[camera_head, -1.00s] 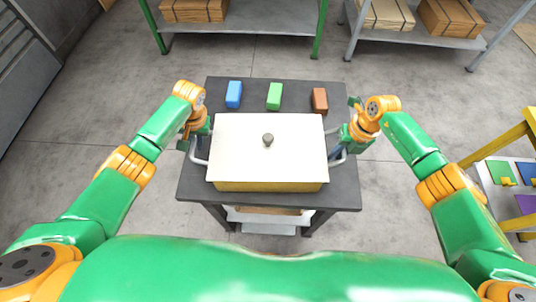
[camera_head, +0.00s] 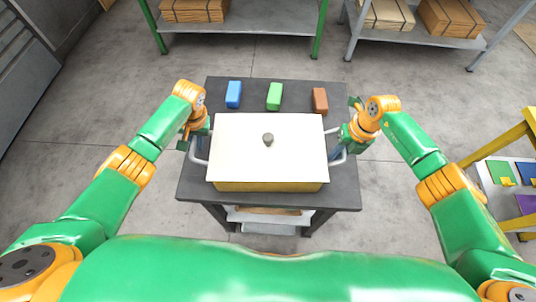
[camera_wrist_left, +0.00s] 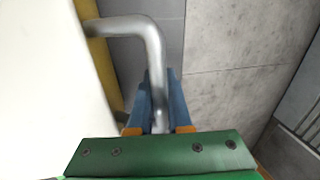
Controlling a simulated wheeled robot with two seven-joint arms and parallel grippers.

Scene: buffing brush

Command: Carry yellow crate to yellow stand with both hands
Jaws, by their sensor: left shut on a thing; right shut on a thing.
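My right gripper (camera_head: 349,140) is shut on the right handle (camera_head: 340,156). A yellow stand (camera_head: 530,120) is partly in view at the right edge.
Blue (camera_head: 233,94), green (camera_head: 274,96) and brown (camera_head: 320,99) blocks stand on the table behind the crate. Shelves with wooden boxes (camera_head: 195,10) are at the back. Coloured panels (camera_head: 500,172) lie on the stand at right. Open concrete floor surrounds the table.

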